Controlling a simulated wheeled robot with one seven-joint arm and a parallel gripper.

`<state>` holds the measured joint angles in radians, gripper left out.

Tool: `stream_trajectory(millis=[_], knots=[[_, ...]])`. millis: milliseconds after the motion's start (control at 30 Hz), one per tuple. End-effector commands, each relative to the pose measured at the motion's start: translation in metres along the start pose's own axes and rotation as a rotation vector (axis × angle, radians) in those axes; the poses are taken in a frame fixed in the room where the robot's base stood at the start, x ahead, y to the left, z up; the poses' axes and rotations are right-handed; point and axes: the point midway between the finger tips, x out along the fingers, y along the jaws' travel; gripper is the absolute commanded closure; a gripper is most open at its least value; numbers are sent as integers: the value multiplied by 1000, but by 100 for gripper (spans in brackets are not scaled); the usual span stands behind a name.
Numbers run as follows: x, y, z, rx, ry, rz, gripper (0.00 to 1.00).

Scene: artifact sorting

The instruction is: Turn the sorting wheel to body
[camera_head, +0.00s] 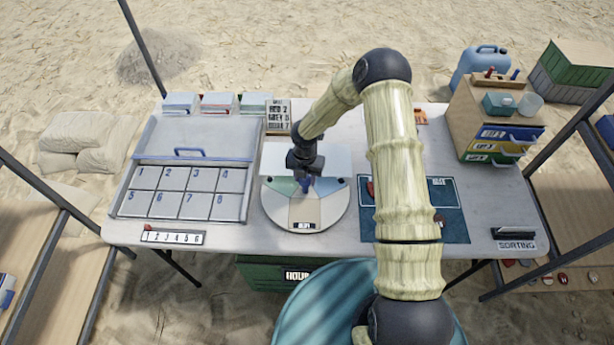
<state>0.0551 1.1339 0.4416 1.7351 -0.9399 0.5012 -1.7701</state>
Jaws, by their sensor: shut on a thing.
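The sorting wheel (322,214) is a round disc with coloured sectors, lying on the table (225,238) near its middle. A beige sector faces the front, and a small dark label with white letters (304,226) sits at the front edge; its word is too small to read surely. My gripper (306,186) points down at the wheel's centre and is shut on a small blue-purple part there, which looks like the wheel's knob (313,187). My gripper and arm cover much of the wheel's hub and back part.
A tray with numbered compartments (248,205) stands left of the wheel, its lid raised behind. A dark blue mat (455,228) lies right, partly behind my arm. A wooden drawer unit (462,118) stands at the right back. A numbered strip (172,237) lies at front left.

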Motion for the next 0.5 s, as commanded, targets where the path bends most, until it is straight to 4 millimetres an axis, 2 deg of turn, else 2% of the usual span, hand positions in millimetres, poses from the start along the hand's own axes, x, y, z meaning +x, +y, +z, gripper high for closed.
stream_trajectory(millis=[67,100,200,500], knots=[[-2,2,0,-1,-1,5,100],[-2,2,0,0,-1,5,59],[-2,2,0,1,-1,4,41],[-1,0,1,3,0,2,41]])
